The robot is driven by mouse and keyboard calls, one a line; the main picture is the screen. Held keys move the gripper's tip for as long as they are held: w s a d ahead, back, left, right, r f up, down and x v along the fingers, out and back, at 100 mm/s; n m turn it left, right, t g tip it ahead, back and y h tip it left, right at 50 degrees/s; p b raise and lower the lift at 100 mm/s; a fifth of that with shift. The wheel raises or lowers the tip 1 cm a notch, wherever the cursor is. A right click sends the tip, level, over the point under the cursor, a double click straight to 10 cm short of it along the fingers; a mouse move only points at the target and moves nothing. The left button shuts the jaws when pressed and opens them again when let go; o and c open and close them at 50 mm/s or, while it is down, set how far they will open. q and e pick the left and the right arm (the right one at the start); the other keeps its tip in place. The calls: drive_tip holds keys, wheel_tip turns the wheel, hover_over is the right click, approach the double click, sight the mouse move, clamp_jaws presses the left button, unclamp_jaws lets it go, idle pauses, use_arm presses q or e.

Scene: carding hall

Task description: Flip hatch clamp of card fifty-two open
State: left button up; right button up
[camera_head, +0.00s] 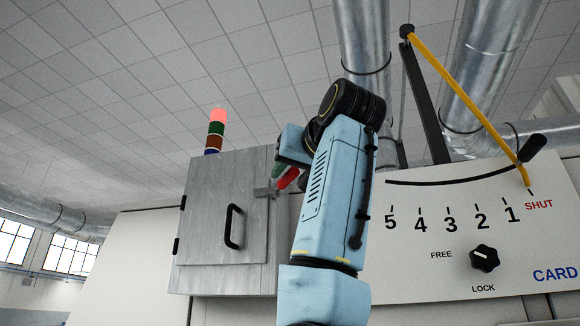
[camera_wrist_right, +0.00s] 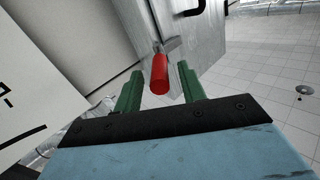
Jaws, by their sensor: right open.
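The grey metal hatch (camera_head: 205,235) is closed, with a black pull handle (camera_head: 233,226) and hinges on its left side. Its clamp (camera_head: 265,192) sits at the hatch's right edge, with a red handle (camera_head: 289,178) pointing right and up. My right gripper (camera_head: 284,176) is at the red handle, partly hidden by my arm. In the right wrist view the red handle (camera_wrist_right: 160,75) lies between the open green fingers (camera_wrist_right: 159,84), with a gap visible on both sides. My left gripper is not in view.
A white panel (camera_head: 420,275) on the right bears a numbered scale, a yellow lever (camera_head: 465,100) near SHUT and a black FREE/LOCK knob (camera_head: 485,258). A signal lamp stack (camera_head: 215,130) stands above the hatch. Metal ducts (camera_head: 362,40) rise behind. Space left of the hatch looks free.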

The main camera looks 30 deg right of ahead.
drive_tip(key=shift+w+d, duration=0.15)
drive_tip(key=shift+w, duration=0.65)
clamp_jaws()
